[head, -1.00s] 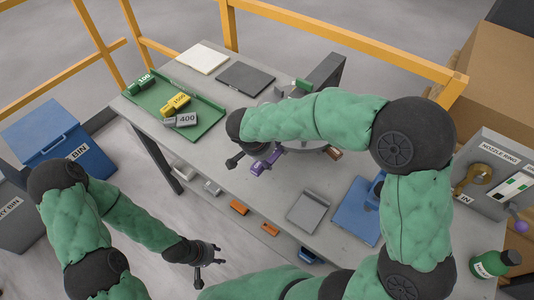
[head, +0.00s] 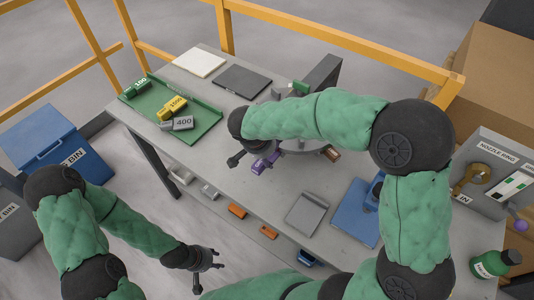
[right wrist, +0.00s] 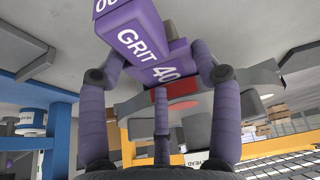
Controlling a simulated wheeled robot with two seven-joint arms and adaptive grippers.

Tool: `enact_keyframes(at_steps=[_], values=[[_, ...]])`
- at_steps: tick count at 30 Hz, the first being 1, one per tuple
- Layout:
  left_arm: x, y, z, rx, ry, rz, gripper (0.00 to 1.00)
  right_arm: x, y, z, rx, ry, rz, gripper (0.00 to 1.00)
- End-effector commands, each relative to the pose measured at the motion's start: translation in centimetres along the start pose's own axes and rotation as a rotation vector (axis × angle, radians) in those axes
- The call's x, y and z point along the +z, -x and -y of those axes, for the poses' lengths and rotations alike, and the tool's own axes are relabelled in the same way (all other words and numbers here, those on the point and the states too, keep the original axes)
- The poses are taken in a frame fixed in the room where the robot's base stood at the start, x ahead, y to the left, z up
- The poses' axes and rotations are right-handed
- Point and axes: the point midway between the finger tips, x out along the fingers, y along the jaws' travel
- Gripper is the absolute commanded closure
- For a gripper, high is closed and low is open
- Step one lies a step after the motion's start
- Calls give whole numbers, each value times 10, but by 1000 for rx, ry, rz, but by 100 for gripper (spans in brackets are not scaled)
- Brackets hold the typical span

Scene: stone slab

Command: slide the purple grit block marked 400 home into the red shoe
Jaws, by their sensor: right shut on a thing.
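The purple grit block (right wrist: 148,38) is held between the fingers of my right gripper (right wrist: 158,85), shown in the right wrist view. Its lettering reads "GRIT 40", with the rest cut off by a finger. In the head view the purple block (head: 259,166) shows beside my right gripper (head: 241,160), partly covered, over the slab. A red patch (right wrist: 183,106) on a grey curved part lies just beyond the block in the wrist view; I cannot tell whether block and red part touch. The red shoe is not clear in the head view. My left gripper (head: 212,262) is open and empty, off the table's front edge.
A green tray (head: 205,132) holds green, yellow and grey blocks at the left. A dark pad (head: 242,80) and white pad (head: 200,62) lie behind. A grey plate (head: 307,213) and blue tray (head: 352,210) lie at the right. My right arm covers much of the round fixture (head: 303,147).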

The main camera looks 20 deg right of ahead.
Motion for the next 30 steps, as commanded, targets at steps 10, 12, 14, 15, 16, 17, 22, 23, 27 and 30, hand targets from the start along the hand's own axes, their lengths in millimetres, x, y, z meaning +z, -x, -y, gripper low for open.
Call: enact_keyframes(at_steps=[10, 12, 14, 15, 16, 17, 22, 23, 27, 30], values=[[0, 0, 0, 0, 0, 0, 60, -3, 1, 1, -4, -2, -4, 88], [0, -1, 0, 0, 0, 0, 60, -3, 1, 1, -4, -3, -4, 88], [0, -2, 1, 0, 0, 0, 60, -4, 0, 1, -4, -3, -4, 88], [0, -2, 1, 0, 0, 0, 60, -5, 0, 0, -4, -3, -4, 88], [0, -3, 1, 0, 0, 0, 60, -6, 0, 0, -4, -3, -5, 88], [0, -3, 1, 0, 0, 0, 60, -6, 0, 0, -4, -3, -5, 88], [0, -6, 2, 0, 0, 0, 60, -10, -1, 0, -4, -3, -5, 88], [0, -6, 2, 0, 0, 0, 60, -10, -2, 0, -4, -3, -5, 88], [0, -6, 2, 0, 0, 0, 60, -11, -1, 0, -4, -3, -5, 88], [0, -6, 2, 0, 0, 0, 60, -10, -1, 0, -3, -3, -4, 88]])
